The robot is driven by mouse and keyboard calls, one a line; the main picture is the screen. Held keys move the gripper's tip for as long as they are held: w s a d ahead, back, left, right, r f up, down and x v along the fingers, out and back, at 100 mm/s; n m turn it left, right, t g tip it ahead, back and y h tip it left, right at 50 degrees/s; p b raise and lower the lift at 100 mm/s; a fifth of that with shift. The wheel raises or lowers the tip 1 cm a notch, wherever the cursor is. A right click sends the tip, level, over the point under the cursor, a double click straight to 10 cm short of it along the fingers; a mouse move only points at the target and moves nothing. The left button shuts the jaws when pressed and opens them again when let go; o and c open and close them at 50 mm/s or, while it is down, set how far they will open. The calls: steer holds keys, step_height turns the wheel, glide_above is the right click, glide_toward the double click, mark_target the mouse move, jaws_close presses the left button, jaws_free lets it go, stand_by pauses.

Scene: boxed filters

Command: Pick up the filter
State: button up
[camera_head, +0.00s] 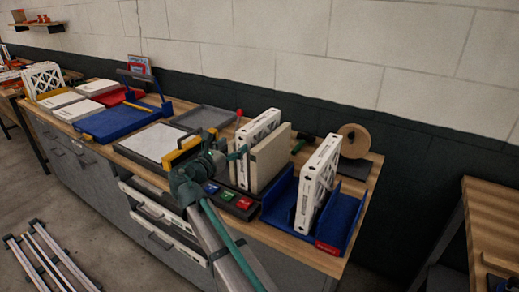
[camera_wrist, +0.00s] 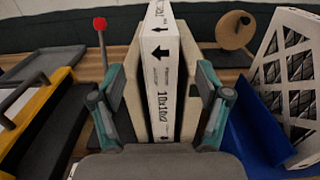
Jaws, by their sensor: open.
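A white boxed filter with a lattice face (camera_head: 257,130) stands upright on the bench. In the wrist view, the narrow white edge of this filter (camera_wrist: 160,75), with black arrows and size print, faces me. My gripper (camera_wrist: 160,105) is open, with one teal finger on each side of that edge and visible gaps between. In the head view, my gripper (camera_head: 238,156) is at the filter's near end, partly overlapping it. A second lattice filter (camera_head: 316,180) stands in a blue bin (camera_head: 340,218) to the right. It also shows in the wrist view (camera_wrist: 288,82).
A beige panel (camera_head: 270,160) stands close to the filter's right. A red-topped post (camera_wrist: 100,28) rises at left. A tray with a yellow bar (camera_wrist: 35,98) lies left, a tape roll (camera_head: 353,140) behind right. Coloured buttons (camera_head: 226,196) sit at the bench front.

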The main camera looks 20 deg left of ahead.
mark_target(250, 133)
steer(key=p+x, duration=0.3)
steer(key=x, duration=0.7)
steer(key=shift+w+r, duration=0.1)
steer(key=shift+r, duration=0.05)
steer(key=shift+w, duration=0.2)
steer(key=shift+d, duration=0.1)
jaws_close()
